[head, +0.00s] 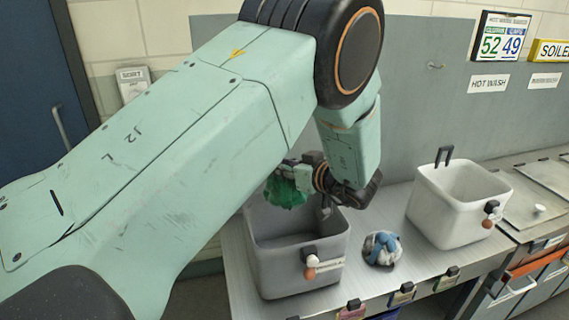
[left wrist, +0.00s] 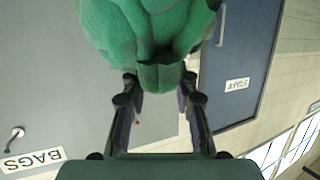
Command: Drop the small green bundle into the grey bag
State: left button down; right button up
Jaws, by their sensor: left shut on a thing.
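The small green bundle (head: 284,193) hangs in my left gripper (head: 302,178), in front of the back part of the grey bag's opening in the head view. It also shows large in the left wrist view (left wrist: 146,35), where the fingers of my left gripper (left wrist: 158,85) close on its lower end. The grey bag (head: 303,274) is an open box-like container standing on the metal counter. The bundle hides part of its back rim, and its exact height above the rim is hard to tell. My right gripper is not in view.
A blue and white bundle (head: 382,248) lies on the counter (head: 362,285) right of the grey bag. A white open container (head: 452,213) stands further right. A grey wall (head: 430,110) is behind. My left arm blocks much of the left side.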

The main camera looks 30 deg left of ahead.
pick_arm(q)
jog(key=shift+s+f, duration=0.1)
jog(key=shift+f, duration=0.1)
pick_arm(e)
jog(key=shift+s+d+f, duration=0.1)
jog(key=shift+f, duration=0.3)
pick_arm(q)
jog(key=shift+d+r, duration=0.1)
jog(key=shift+d, duration=0.15)
jog(key=c, duration=1.4)
grip_release()
jog(key=o, duration=0.4)
jog(key=shift+a, duration=0.25)
jog(key=shift+o, duration=0.2)
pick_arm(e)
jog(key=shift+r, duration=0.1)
pick_arm(q)
jog(key=shift+d, duration=0.15)
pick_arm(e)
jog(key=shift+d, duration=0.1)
